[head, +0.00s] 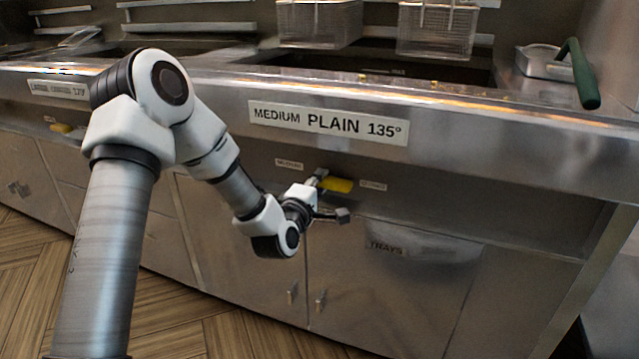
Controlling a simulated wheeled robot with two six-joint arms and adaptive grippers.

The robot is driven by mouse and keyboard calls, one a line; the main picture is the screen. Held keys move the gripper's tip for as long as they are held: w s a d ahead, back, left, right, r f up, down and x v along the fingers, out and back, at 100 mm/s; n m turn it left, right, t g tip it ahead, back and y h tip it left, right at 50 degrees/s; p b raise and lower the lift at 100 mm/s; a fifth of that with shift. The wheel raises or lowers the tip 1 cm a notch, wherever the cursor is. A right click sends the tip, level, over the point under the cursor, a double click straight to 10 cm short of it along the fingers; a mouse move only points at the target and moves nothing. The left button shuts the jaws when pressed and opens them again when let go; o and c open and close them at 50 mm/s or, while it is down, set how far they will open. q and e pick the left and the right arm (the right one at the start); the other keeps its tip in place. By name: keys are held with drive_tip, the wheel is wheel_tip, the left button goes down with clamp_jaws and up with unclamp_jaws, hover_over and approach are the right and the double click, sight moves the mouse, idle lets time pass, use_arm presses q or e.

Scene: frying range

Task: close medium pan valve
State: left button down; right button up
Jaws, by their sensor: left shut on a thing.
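The medium pan valve (341,185) has a yellow handle. It sits on the front panel of the range, below the "MEDIUM PLAIN 135°" label, and its handle lies roughly level, pointing right. My left gripper (331,194) reaches it from the lower left and is shut on the handle. One finger shows at the handle's upper left and the other below it. The gripper partly hides the valve's left end and stem. My right gripper is out of view.
Another yellow valve handle (62,128) is at the far left. Two wire fry baskets (436,30) hang above the fryer. A green handle (582,76) juts over the right counter edge. Cabinet doors with a "TRAYS" label (385,247) are below. Wooden floor is open at lower left.

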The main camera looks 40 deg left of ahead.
use_arm(q)
drive_tip(key=c, duration=1)
unclamp_jaws()
drive_tip(key=v, duration=0.7)
drive_tip(key=shift+s, duration=0.25)
